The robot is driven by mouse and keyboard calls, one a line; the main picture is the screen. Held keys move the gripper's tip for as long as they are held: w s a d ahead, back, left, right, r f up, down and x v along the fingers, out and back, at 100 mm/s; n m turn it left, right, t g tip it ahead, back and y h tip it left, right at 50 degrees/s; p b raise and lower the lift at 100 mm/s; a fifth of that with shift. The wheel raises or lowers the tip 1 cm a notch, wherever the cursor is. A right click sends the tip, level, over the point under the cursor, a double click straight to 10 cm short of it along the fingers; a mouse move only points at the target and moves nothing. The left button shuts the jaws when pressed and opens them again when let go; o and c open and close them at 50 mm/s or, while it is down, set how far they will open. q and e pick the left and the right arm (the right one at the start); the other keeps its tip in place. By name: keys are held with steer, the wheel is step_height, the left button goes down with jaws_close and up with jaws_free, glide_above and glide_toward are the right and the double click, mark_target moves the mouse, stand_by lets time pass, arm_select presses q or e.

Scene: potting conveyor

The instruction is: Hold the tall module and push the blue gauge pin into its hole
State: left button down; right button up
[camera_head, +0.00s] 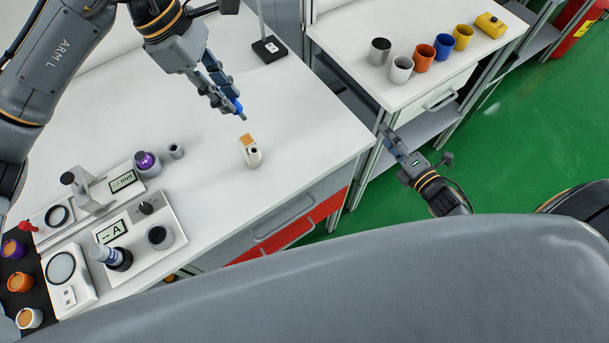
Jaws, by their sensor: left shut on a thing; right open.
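The small off-white module (251,157) with a tan-orange part at its far end sits on the white table. A dark round hole shows on its near side. My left gripper (229,100) is shut on the blue gauge pin (239,107). It holds the pin above the table, up and slightly left of the module and apart from it. The fingers hide part of the pin. My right gripper (389,137) is open and empty, beyond the right edge of the table, well apart from the module.
Meters and instruments, with a dial panel (170,210), fill the table's lower left. A small grey cup (176,151) and purple-topped cylinder (146,162) stand there. Several coloured cups stand on another bench (340,35). Table around the module is clear.

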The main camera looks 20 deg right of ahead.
step_height(320, 180, up, 6)
steer(key=a+n+t+y, duration=0.1)
steer(key=a+n+y, duration=0.1)
steer(key=n, duration=0.2)
steer(key=n+g+y, duration=0.3)
steer(key=n+y, duration=0.4)
steer(key=n, duration=0.9)
glide_toward(258, 152)
steer(key=d+f, duration=0.1)
steer(key=f, duration=0.1)
steer(key=x, duration=1.2)
steer(key=shift+d+f, duration=0.1)
steer(key=shift+f, duration=0.2)
steer(key=shift+c, duration=0.4)
